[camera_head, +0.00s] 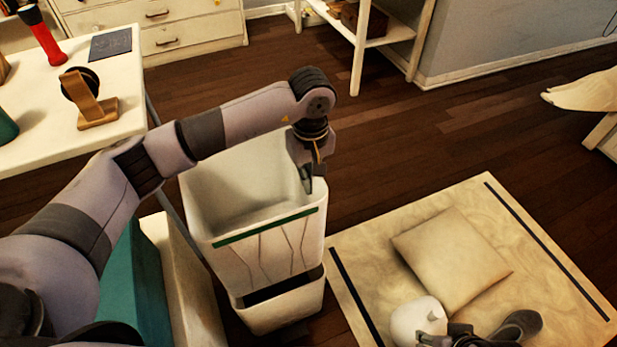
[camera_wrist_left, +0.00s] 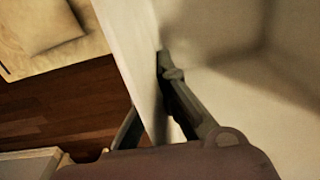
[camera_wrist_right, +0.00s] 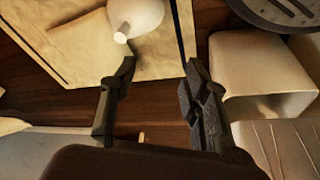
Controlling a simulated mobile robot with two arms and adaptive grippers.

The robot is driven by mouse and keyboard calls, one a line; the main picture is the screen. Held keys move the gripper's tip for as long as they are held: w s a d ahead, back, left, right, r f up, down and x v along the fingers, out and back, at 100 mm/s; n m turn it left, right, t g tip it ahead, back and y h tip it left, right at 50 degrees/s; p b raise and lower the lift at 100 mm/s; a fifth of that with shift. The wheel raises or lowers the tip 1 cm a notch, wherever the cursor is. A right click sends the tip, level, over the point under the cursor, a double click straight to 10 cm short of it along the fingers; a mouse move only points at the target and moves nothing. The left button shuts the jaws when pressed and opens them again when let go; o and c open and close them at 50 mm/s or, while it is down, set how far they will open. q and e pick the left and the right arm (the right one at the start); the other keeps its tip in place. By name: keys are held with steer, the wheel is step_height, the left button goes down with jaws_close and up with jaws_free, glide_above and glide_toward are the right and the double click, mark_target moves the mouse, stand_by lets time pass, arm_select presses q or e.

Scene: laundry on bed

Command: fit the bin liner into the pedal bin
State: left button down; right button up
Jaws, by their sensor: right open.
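The pale pedal bin (camera_head: 285,312) stands on the floor in the middle of the head view, its tall upper part open at the top. A cream panel with creases (camera_head: 270,252), which looks like the liner, covers its front under a green band (camera_head: 265,227). My left gripper (camera_head: 312,177) is at the bin's right rim. In the left wrist view its fingers (camera_wrist_left: 152,112) lie on either side of the pale wall; whether they clamp it is unclear. My right gripper (camera_wrist_right: 158,92) is open and empty, with the creased panel (camera_wrist_right: 290,150) to its right.
A pale mat (camera_head: 400,285) with dark stripes lies right of the bin, with a cushion (camera_head: 452,258) and a white rounded object (camera_head: 416,322) on it. A white table (camera_head: 118,115) stands at left. Dark wooden floor (camera_head: 420,135) is clear behind the bin.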

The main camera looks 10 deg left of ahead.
steer(key=shift+r, duration=0.15)
steer(key=w+a+r+t+y+b, duration=0.1)
steer(key=w+a+r+t+b, duration=0.1)
steer(key=w+t, duration=0.2)
steer(key=w+a+r+t+y+b, duration=0.1)
steer(key=w+a+r+t+b, duration=0.1)
steer(key=w, duration=0.6)
steer(key=shift+r+t+b, duration=0.6)
steer(key=shift+r+t, duration=0.05)
steer(key=shift+t, duration=0.25)
steer(key=shift+w+a+r, duration=0.1)
steer(key=shift+w+r, duration=0.05)
steer(key=shift+w, duration=0.05)
stand_by(0.6)
steer(key=shift+w+a+r+t, duration=0.3)
steer(key=shift+w+r+t, duration=0.1)
steer(key=shift+r+t, duration=0.15)
